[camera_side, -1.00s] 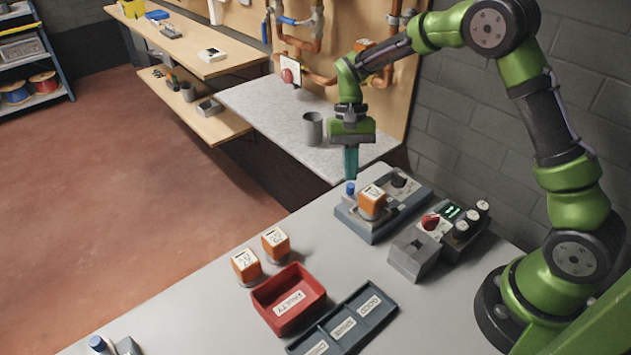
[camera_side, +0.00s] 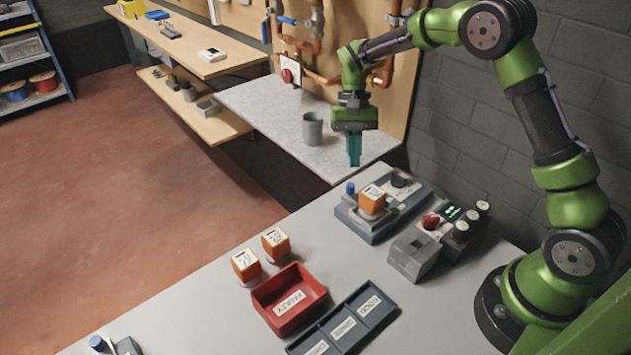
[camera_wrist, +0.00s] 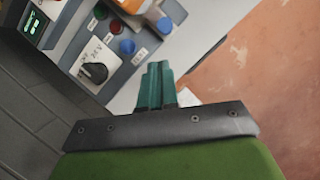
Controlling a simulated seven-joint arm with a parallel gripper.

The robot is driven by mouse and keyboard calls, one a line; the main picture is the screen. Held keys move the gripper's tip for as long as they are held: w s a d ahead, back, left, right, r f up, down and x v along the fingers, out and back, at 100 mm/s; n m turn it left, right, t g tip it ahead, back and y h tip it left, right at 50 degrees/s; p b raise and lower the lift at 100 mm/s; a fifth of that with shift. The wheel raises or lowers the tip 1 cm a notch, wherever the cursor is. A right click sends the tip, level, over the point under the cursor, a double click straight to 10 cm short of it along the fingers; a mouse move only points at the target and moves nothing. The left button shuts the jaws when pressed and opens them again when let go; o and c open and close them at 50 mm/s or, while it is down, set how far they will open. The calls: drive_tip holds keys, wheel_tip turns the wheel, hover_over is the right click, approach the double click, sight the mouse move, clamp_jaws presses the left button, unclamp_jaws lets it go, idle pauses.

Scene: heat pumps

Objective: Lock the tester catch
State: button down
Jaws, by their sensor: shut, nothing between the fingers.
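The tester (camera_side: 372,230) is a grey-blue box on the near bench, with an orange block (camera_side: 371,200) seated upright on it. A blue knob (camera_side: 350,188) stands at its left end and a black knob (camera_side: 399,181) at its back. The wrist view shows the black knob (camera_wrist: 95,72) on a white plate, coloured round buttons (camera_wrist: 115,27) and another blue knob-like part (camera_wrist: 164,25). I cannot tell for certain which part is the catch or how it is set. My gripper (camera_side: 354,164) is shut and empty, in the air above and behind the tester, apart from it.
A grey box (camera_side: 413,262) and a control unit with a lit green display (camera_side: 451,212) stand right of the tester. Two orange blocks (camera_side: 276,243), a red bin (camera_side: 290,312) and a dark sorting tray (camera_side: 345,328) are in front. A grey cup (camera_side: 312,129) stands on the rear bench.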

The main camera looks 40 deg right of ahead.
drive_tip(key=v, duration=0.8)
drive_tip(key=s+a+r+n+t, duration=0.2)
drive_tip(key=s+r+t, duration=0.25)
drive_tip(key=s, duration=0.65)
drive_tip(key=s+a+r+n+t, duration=0.1)
drive_tip(key=s+a+r+t, duration=0.4)
drive_tip(key=s, duration=0.6)
drive_tip(key=w+d+f+m+g, duration=0.1)
drive_tip(key=w+d+f+g, duration=0.2)
drive_tip(key=w, duration=0.5)
drive_tip(key=w+d+f+m+g, duration=0.1)
drive_tip(key=w+d+f+g, duration=0.15)
drive_tip(key=w, duration=0.65)
drive_tip(key=w+d+f+m+g, duration=0.15)
drive_tip(key=w+f+g, duration=0.25)
drive_tip(key=w, duration=0.4)
drive_tip(key=s+a+f, duration=0.4)
drive_tip(key=s+f, duration=0.2)
drive_tip(key=f, duration=0.2)
drive_tip(key=shift+s+f, duration=0.35)
drive_tip(key=shift+s, duration=0.05)
